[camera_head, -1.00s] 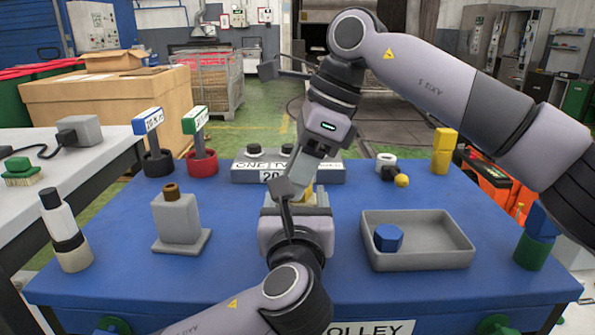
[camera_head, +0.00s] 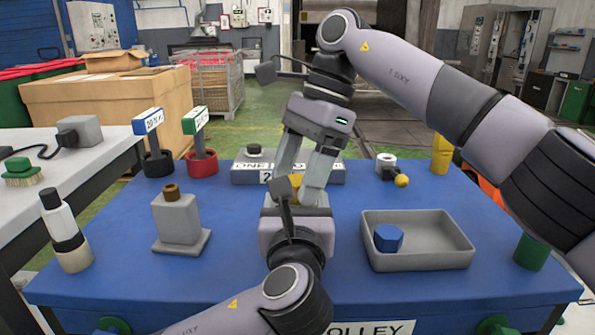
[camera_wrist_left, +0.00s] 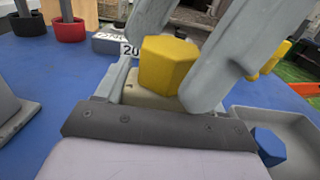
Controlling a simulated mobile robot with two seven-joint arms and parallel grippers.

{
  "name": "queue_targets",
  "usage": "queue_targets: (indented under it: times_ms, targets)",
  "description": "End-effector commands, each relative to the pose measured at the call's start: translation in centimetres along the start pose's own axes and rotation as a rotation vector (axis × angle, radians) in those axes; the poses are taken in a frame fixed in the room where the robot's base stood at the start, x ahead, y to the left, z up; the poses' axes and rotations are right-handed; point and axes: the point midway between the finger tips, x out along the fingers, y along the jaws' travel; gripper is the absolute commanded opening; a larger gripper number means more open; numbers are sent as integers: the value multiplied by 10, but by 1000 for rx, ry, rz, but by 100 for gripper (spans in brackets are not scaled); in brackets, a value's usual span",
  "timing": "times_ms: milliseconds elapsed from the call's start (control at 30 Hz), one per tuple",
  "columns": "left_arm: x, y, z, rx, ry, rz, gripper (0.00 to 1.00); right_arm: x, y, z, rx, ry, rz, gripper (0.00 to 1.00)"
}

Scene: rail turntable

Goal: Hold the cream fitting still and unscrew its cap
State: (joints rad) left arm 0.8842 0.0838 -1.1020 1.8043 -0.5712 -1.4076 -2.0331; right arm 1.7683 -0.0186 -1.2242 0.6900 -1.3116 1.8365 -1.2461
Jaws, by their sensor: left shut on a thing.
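The yellow six-sided cap (camera_wrist_left: 168,66) sits on top of the cream fitting (camera_wrist_left: 148,97) in the left wrist view. In the head view the cap (camera_head: 297,187) shows in part between my right gripper's fingers, and the fitting is mostly hidden. My left gripper (camera_wrist_left: 150,104) is shut on the fitting, low at the front middle of the trolley. My right gripper (camera_head: 302,185) points down from above with its fingers apart, one on each side of the cap. Whether they touch the cap is hard to tell.
A grey tray (camera_head: 452,262) with a blue hexagonal piece (camera_head: 388,238) stands right of the fitting. A grey block with a brown top (camera_head: 178,218) and a white bottle (camera_head: 66,235) stand left. A grey labelled box (camera_head: 245,172) is behind. The blue top between them is clear.

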Motion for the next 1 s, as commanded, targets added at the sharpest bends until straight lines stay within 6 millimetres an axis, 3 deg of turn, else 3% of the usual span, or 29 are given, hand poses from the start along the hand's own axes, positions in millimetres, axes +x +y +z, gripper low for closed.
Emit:
queue_targets:
  times_ms: [467, 800, 1000]
  targets:
    - [0, 1, -1, 1, 3, 2, 13, -1, 0, 1, 1, 0, 3, 77]
    - [0, 0, -1, 1, 3, 2, 13, -30, 0, 13, 1, 0, 0, 77]
    - [0, 0, -1, 1, 3, 2, 13, -37, 0, 16, 1, -1, 0, 77]
